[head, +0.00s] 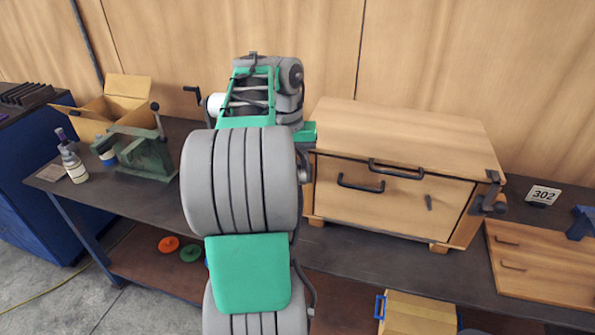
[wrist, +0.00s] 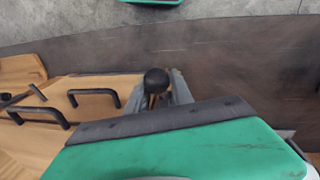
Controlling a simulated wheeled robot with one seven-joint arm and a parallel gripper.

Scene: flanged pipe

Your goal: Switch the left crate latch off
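The wooden crate (head: 385,200) stands on the dark bench, its lid down. Its left latch is mostly hidden behind my arm in the head view; a grey part (head: 304,165) shows at the crate's left end. The right latch (head: 488,195) is in plain view. In the wrist view, a round black knob (wrist: 157,80), apparently the left latch's, sits at the crate's edge. My gripper (wrist: 168,92) is right at the knob, with grey finger parts beside and below it. Its green body hides the rest, so I cannot tell whether the fingers touch or grip it.
Black handles (head: 360,185) stick out from the crate front. A green vise (head: 145,150), an open cardboard box (head: 120,100) and a bottle (head: 72,160) stand at the bench's left. A wooden panel (head: 545,265) lies to the right. Bare bench lies before the crate.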

